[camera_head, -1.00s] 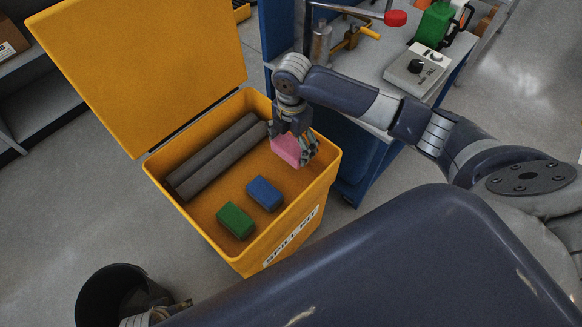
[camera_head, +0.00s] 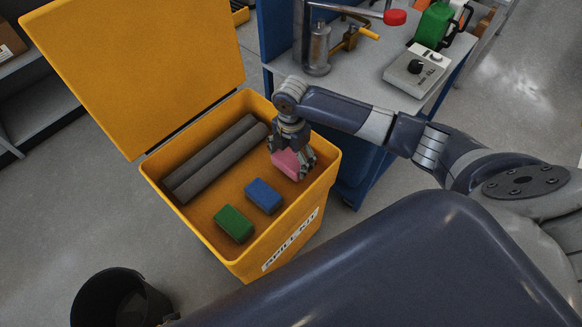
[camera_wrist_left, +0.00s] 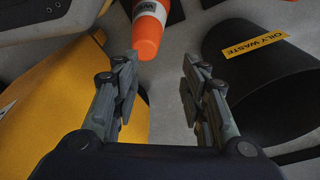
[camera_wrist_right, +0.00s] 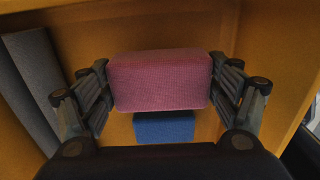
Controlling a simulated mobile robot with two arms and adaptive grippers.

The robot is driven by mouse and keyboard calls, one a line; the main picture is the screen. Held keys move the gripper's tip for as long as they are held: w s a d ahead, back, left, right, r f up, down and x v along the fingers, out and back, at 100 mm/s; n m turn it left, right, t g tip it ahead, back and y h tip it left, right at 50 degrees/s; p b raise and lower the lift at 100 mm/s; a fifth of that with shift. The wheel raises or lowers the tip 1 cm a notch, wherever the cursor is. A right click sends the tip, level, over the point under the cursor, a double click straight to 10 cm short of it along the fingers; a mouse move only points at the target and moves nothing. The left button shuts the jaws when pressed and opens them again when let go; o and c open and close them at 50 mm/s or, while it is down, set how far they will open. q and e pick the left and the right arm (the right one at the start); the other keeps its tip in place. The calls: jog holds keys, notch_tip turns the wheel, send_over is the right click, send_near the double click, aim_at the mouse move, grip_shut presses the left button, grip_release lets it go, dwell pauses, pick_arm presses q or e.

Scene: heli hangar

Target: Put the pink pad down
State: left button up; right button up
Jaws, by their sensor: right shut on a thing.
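The pink pad (camera_head: 290,163) is between the fingers of my right gripper (camera_head: 292,160), inside the yellow spill kit bin (camera_head: 168,222). In the right wrist view the pink pad (camera_wrist_right: 160,82) fills the gap between both fingers of the shut gripper. The bin's lid (camera_head: 135,70) stands open. I cannot tell whether the pad touches the bin floor. My left gripper (camera_wrist_left: 160,100) shows in the left wrist view, open and empty; it is out of the head view.
A blue pad (camera_head: 264,196) and a green pad (camera_head: 234,223) lie on the bin floor, with two grey rolls (camera_head: 215,160) along its far left side. A black oily waste bin (camera_head: 120,300) stands in front. An orange cone (camera_wrist_left: 149,30) shows in the left wrist view. A cart (camera_head: 365,80) stands right.

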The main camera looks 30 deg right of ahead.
aim_at(291, 166)
notch_tip(291, 166, down, 4)
jog(key=shift+r+b, duration=0.1)
jog(key=shift+b, duration=0.4)
pick_arm(q)
jog(key=r, duration=0.2)
jog(key=w+r, duration=0.1)
jog(key=shift+w+r, duration=0.2)
jog(key=shift+r, duration=0.2)
pick_arm(e)
jog(key=shift+f, duration=0.25)
jog(key=shift+f, duration=0.2)
jog(key=o, duration=0.9)
jog(key=shift+c, duration=0.2)
jog(key=shift+r, duration=0.1)
